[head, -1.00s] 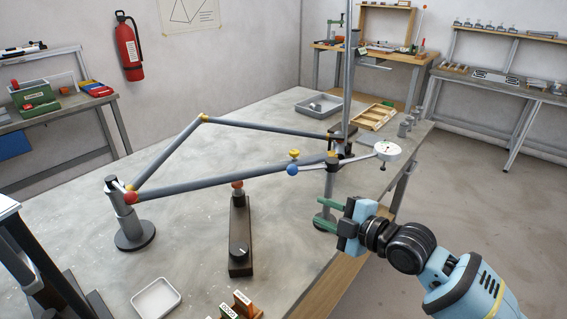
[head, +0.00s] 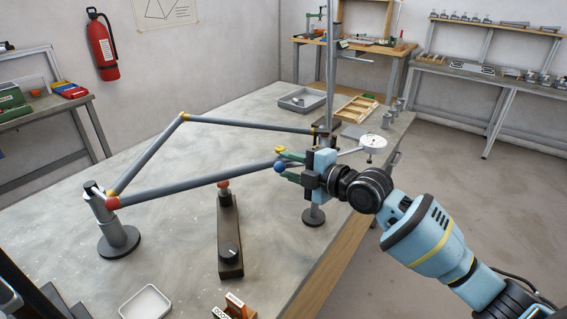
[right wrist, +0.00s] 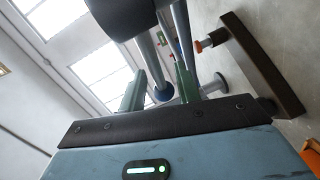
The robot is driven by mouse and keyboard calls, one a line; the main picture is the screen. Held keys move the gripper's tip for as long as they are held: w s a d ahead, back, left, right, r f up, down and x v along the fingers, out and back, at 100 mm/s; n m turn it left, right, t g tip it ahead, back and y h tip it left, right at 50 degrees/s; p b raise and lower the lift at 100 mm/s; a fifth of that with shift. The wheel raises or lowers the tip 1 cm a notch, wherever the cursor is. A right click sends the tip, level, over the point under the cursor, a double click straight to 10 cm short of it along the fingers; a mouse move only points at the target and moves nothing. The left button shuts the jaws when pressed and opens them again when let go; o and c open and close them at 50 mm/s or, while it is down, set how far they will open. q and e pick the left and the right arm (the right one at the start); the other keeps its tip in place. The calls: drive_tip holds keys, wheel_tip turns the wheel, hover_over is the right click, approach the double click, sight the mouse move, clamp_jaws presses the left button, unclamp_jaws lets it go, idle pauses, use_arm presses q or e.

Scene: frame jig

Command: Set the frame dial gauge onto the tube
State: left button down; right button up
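The frame (head: 185,190) of grey tubes has red, yellow and blue joints and stands on the bench. Its long front tube ends at a blue ball (head: 280,167), with a yellow knob (head: 281,149) just above. The white round dial gauge (head: 374,142) sits on a thin arm right of that end; my gripper hides where this arm leads. My right gripper (head: 287,167) has its green fingers apart at the blue ball. My left gripper is not in view.
A post with a round base (head: 314,217) stands below my right gripper. A dark block with an orange-topped pin (head: 230,240) stands under the tube. A grey tray (head: 301,100) and wooden tray (head: 356,108) lie at the back. A white tray (head: 146,303) lies in front.

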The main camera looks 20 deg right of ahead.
drive_tip(key=shift+x, duration=1.15)
drive_tip(key=shift+c, duration=0.3)
clamp_jaws()
